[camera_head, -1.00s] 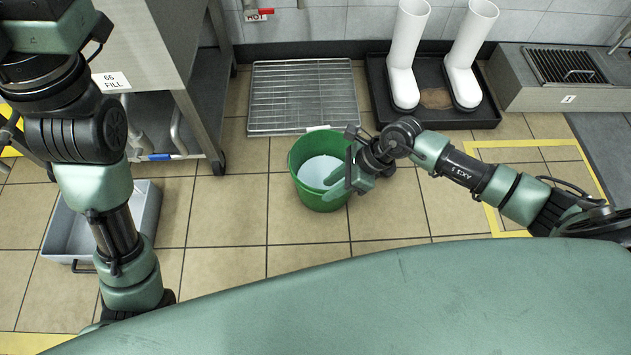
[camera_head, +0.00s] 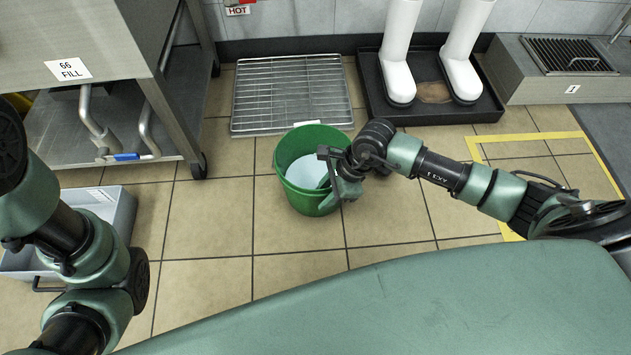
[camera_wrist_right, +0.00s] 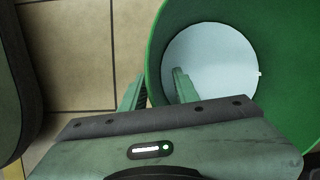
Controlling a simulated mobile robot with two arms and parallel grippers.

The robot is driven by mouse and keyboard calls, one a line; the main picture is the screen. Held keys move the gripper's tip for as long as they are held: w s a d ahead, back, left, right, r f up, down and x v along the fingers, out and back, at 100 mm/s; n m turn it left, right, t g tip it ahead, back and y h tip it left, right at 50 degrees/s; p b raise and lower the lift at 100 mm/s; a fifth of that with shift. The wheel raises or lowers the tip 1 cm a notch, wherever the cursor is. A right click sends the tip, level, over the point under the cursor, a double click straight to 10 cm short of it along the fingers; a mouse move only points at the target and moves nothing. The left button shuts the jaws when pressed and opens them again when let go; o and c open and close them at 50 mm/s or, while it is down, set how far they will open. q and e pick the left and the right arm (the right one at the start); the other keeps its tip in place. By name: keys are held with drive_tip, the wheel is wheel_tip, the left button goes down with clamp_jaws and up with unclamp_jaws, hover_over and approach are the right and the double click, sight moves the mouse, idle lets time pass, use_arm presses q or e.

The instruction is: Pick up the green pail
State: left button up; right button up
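The green pail (camera_head: 306,201) stands upright on the tiled floor, with pale grey-white contents or bottom visible inside. My right gripper (camera_head: 333,184) is at the pail's right, near side, pointing down. In the right wrist view, its two fingers (camera_wrist_right: 160,88) stand apart on either side of the rim of the pail (camera_wrist_right: 285,75). One finger is inside the pail and the other outside. I see no clear grip on the wall. My left arm is at the left edge of the head view; its gripper is out of the picture.
A wire rack (camera_head: 291,92) lies behind the pail. White boots (camera_head: 398,80) stand in a black tray (camera_head: 440,117) at the back right. A steel table (camera_head: 160,85) stands at the left, with a grey bin (camera_head: 122,217) in front of it.

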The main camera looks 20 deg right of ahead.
drive_tip(key=shift+w+a+f, duration=0.1)
drive_tip(key=shift+a+f, duration=0.15)
drive_tip(key=shift+f, duration=0.35)
clamp_jaws()
idle(0.9)
drive_tip(key=shift+w+r, duration=0.1)
drive_tip(key=shift+r, duration=0.1)
